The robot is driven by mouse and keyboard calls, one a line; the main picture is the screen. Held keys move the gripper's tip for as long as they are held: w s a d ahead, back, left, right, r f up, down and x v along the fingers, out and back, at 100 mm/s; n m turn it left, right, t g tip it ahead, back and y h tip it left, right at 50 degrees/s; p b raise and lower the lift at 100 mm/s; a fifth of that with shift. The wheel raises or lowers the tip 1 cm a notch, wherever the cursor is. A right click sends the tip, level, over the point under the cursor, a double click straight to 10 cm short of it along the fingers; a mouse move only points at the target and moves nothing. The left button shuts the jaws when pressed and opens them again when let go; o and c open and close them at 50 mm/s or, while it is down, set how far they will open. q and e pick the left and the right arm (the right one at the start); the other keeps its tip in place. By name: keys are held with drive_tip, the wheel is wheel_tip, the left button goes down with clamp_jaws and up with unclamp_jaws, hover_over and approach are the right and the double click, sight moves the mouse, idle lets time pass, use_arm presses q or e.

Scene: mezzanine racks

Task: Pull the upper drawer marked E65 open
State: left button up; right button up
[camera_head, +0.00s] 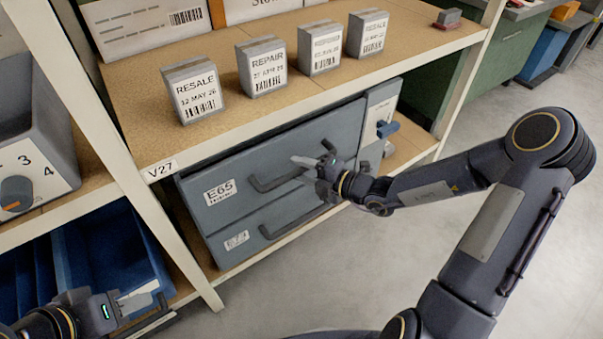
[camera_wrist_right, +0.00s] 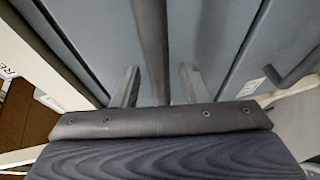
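The upper drawer marked E65 (camera_head: 225,192) is a grey-blue front in a cabinet under the wooden shelf. It looks closed. Its dark bar handle (camera_head: 268,185) runs across the front; the right part is hidden by my right gripper (camera_head: 306,166). In the right wrist view the handle bar (camera_wrist_right: 151,45) passes between the two fingers of my right gripper (camera_wrist_right: 160,88), with gaps at both sides, so it is open around the bar. My left gripper (camera_head: 137,302) is at the lower left, away from the drawer; its finger opening is unclear.
A lower drawer (camera_head: 236,241) with its own handle sits directly below. Several small boxes, one marked RESALE (camera_head: 194,91), stand on the shelf above. A blue bin (camera_head: 105,255) is near my left gripper. The white post (camera_head: 110,150) stands left of the cabinet; the floor in front is clear.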

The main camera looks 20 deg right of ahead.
use_arm(q)
drive_tip(key=shift+f, duration=0.1)
use_arm(e)
drive_tip(key=shift+w+a, duration=0.15)
drive_tip(key=shift+c, duration=0.4)
clamp_jaws()
